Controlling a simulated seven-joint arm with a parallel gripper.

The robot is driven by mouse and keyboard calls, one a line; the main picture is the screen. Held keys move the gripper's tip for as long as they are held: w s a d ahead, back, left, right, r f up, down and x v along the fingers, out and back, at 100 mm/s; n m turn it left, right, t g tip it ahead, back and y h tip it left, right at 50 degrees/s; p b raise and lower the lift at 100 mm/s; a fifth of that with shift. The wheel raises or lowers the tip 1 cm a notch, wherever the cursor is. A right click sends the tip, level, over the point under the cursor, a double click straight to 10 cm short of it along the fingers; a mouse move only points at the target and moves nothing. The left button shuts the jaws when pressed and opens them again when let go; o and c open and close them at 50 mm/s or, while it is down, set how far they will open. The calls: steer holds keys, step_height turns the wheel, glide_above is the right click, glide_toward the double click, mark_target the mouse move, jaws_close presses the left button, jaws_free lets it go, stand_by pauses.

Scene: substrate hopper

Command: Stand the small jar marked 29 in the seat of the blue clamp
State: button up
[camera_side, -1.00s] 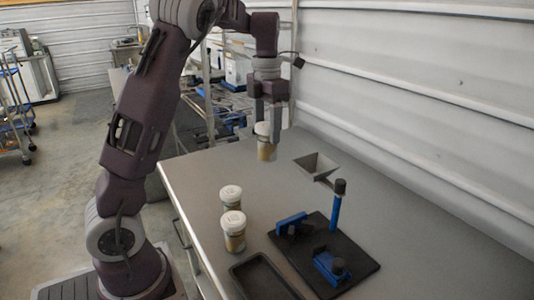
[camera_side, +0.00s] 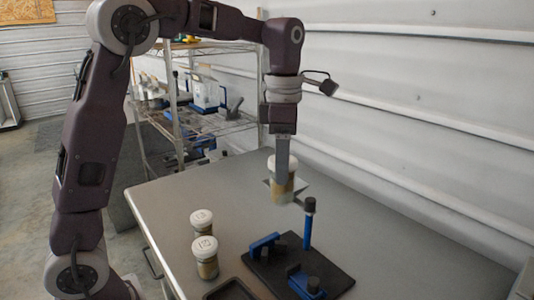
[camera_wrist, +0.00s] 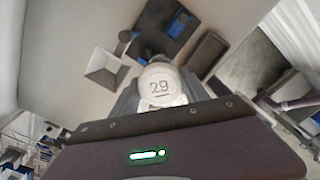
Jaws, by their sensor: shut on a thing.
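The small jar marked 29 (camera_side: 283,187) has a white lid and tan contents. My gripper (camera_side: 284,170) is shut on it and holds it upright above the table. In the wrist view the 29 on the lid (camera_wrist: 160,86) is readable between the fingers. The clamp's seat is not clearly visible. The jar is apart from the clamp.
A grey hopper (camera_wrist: 105,67) on a blue post (camera_side: 308,230) is partly hidden behind the jar in the side view. Two other white-lidded jars (camera_side: 203,222) (camera_side: 206,262) stand left of the plate. A black tray (camera_side: 232,290) lies at the front. The rear table is clear.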

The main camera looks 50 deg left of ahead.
step_height(320, 180, down, 19)
steer(key=shift+a+r, duration=0.1)
stand_by(0.6)
steer(key=shift+f, duration=0.35)
stand_by(0.6)
steer(key=shift+c, duration=0.5)
steer(key=o, duration=1.3)
steer(key=shift+r, duration=3.75)
steer(key=shift+r, duration=0.1)
